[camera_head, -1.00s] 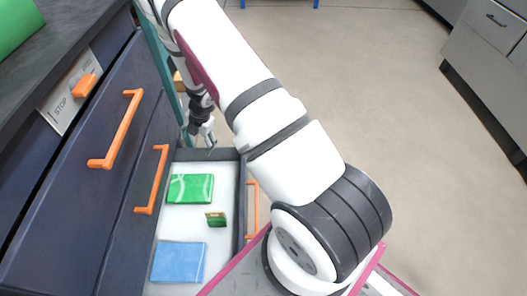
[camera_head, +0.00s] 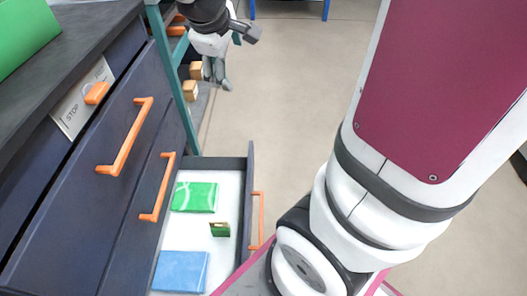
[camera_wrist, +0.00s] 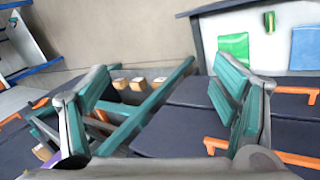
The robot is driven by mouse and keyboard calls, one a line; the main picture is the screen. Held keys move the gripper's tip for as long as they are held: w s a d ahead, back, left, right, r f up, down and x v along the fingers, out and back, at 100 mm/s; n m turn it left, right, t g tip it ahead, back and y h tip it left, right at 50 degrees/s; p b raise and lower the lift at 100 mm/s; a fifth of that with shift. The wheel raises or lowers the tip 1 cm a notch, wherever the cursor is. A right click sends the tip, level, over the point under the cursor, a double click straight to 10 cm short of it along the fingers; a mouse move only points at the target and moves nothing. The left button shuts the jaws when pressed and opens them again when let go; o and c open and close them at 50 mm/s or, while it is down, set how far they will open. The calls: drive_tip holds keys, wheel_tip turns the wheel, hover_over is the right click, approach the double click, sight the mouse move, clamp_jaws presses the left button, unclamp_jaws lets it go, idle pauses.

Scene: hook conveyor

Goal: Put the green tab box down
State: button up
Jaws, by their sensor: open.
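A small box in green and gold (camera_head: 219,229), which I take to be the green tab box, stands on the white floor of an open drawer (camera_head: 229,163). It also shows at the top right of the wrist view (camera_wrist: 269,21). My gripper (camera_head: 217,75) is open and empty, beyond the drawer's far end and apart from the box. In the wrist view my gripper's two teal-padded fingers (camera_wrist: 160,72) are spread wide with nothing between them.
A green packet (camera_head: 195,197) and a blue packet (camera_head: 180,271) lie in the same drawer. Closed drawers with orange handles (camera_head: 126,135) are at left, under a dark counter (camera_head: 92,38). A teal post (camera_head: 172,78) and wooden blocks (camera_head: 190,90) are near my gripper. Floor at right is clear.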

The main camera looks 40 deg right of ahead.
drive_tip(key=s+a+m+g+y, duration=0.1)
drive_tip(key=s+a, duration=0.3)
drive_tip(key=s, duration=0.5)
drive_tip(key=s+a+r+m+g+y, duration=0.1)
drive_tip(key=s+a+m+y, duration=0.1)
drive_tip(key=s+a, duration=0.3)
drive_tip(key=s+a+m+g+y, duration=0.1)
drive_tip(key=s+a, duration=0.4)
drive_tip(key=s, duration=0.8)
drive_tip(key=shift+r+m+y, duration=0.2)
drive_tip(key=shift+m+y, duration=0.4)
drive_tip(key=shift+m, duration=0.1)
